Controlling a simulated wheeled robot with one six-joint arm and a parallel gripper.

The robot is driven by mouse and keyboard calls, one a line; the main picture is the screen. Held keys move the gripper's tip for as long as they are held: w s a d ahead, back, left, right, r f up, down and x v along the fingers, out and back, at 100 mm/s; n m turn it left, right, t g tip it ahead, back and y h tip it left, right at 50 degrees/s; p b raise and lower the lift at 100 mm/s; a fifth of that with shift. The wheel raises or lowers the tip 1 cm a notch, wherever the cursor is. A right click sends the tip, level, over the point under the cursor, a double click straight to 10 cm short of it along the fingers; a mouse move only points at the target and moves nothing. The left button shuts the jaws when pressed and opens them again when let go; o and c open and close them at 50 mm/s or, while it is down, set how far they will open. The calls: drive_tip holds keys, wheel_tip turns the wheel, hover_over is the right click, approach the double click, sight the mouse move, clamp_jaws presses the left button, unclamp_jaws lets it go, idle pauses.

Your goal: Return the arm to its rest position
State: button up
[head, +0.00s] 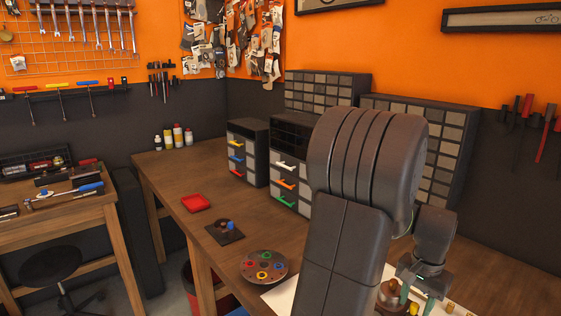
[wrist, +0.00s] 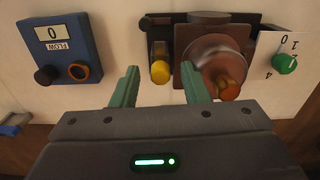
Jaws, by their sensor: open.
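My gripper (head: 417,298) is low over the right part of the wooden workbench (head: 178,172) in the head view, with my arm bent in front of the drawer cabinets. In the wrist view its two green fingers (wrist: 160,88) are apart, with nothing held between them. Just beyond the fingertips are a yellow-capped part (wrist: 160,70) and a round brown metal body (wrist: 216,58) with an orange-brown knob (wrist: 227,89). I cannot tell whether the right fingertip touches the metal body.
A red tray (head: 196,203), a round plate (head: 248,276) with coloured rings and drawer cabinets (head: 247,150) stand on the bench.

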drive_tip(key=m, duration=0.5)
drive_tip(key=shift+m, duration=0.3)
drive_tip(key=shift+w+m, duration=0.1)
drive_tip(key=shift+m, duration=1.8)
drive_tip(key=shift+a, duration=0.1)
